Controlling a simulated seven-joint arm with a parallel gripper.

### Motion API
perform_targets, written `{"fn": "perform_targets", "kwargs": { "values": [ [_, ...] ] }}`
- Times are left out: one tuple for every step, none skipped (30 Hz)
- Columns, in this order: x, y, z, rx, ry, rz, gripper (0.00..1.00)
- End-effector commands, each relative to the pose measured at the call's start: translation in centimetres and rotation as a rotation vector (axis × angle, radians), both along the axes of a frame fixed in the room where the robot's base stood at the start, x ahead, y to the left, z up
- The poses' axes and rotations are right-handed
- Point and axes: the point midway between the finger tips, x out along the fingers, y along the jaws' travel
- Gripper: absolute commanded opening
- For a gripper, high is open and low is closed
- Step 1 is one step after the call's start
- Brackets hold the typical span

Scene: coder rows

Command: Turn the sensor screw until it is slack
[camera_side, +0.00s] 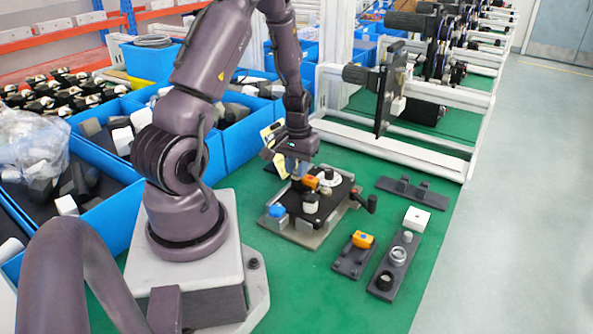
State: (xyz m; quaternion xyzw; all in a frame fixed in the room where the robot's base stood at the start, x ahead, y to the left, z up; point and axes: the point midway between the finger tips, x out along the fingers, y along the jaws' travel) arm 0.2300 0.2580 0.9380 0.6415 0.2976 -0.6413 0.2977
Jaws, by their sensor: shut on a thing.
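The black assembly board (332,207) lies on a grey base plate on the green table. An orange sensor-like part (311,182) sits at its back left, beside a white round part (329,178). My gripper (298,174) points down at the board's back left corner, close beside the orange part. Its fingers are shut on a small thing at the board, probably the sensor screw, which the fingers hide. The screw's turn and looseness cannot be seen.
A dark handle (370,203) juts out at right. Small fixture plates (352,262) lie in front and to the right. Blue bins (107,231) stand left; a white-framed machine (400,150) stands behind.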

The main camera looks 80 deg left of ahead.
Motion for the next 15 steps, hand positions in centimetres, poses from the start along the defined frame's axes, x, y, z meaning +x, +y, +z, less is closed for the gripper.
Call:
{"fn": "perform_targets", "kwargs": {
  "values": [
    [0.04, -0.05, 0.0, 0.001, 0.001, 0.081, 0.0],
    [0.06, -0.07, 0.01, 0.001, 0.001, 0.146, 0.0],
    [0.03, -0.04, 0.02, 0.001, 0.001, 0.211, 0.24],
    [0.01, -0.02, 0.02, 0.0, 0.0, 0.201, 0.31],
    [0.0, -0.01, 0.02, 0.0, 0.0, 0.199, 0.38],
    [-0.01, -0.01, 0.02, 0.0, 0.0, 0.198, 0.4],
    [-0.01, -0.01, 0.03, 0.0, 0.0, 0.197, 0.4],
    [-0.01, -0.01, 0.02, 0.0, 0.0, 0.197, 0.4],
    [-0.01, -0.01, 0.03, 0.0, 0.0, 0.196, 0.4],
    [-0.01, -0.01, 0.03, 0.0, 0.0, 0.196, 0.4],
    [-0.01, -0.01, 0.03, 0.0, 0.0, 0.196, 0.4],
    [-0.01, -0.01, 0.03, 0.0, 0.0, 0.195, 0.4],
    [0.0, 0.0, 0.06, 0.0, 0.0, 0.195, 0.4],
    [0.0, 0.0, 0.13, 0.0, 0.0, 0.195, 0.4],
    [0.01, 0.01, 0.28, 0.0, 0.0, 0.194, 0.4]
  ]
}}
